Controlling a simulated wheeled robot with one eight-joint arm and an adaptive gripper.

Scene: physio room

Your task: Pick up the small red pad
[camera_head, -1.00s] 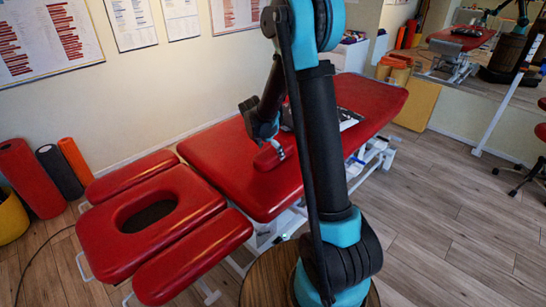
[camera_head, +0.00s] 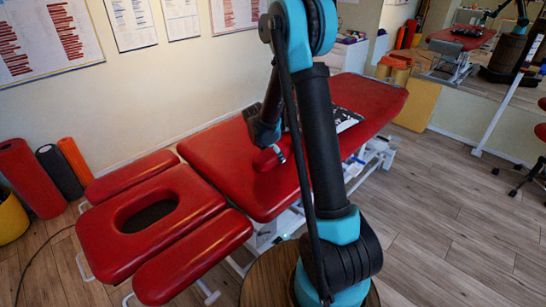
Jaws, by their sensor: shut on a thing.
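The small red pad (camera_head: 266,160) is on or just above the red treatment table (camera_head: 215,153), near the table's middle. It is the same red as the table, and my arm hides its right part. My gripper (camera_head: 283,153) is at the pad's right end and is shut on it. The fingertips are small and partly hidden behind my arm. I cannot tell whether the pad touches the table.
A dark-and-white printed item (camera_head: 346,119) lies on the table behind my arm. The face-hole headrest (camera_head: 117,226) and armrests are at the near left. Foam rollers (camera_head: 30,178) stand by the left wall. Wooden floor (camera_head: 450,220) at right is clear.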

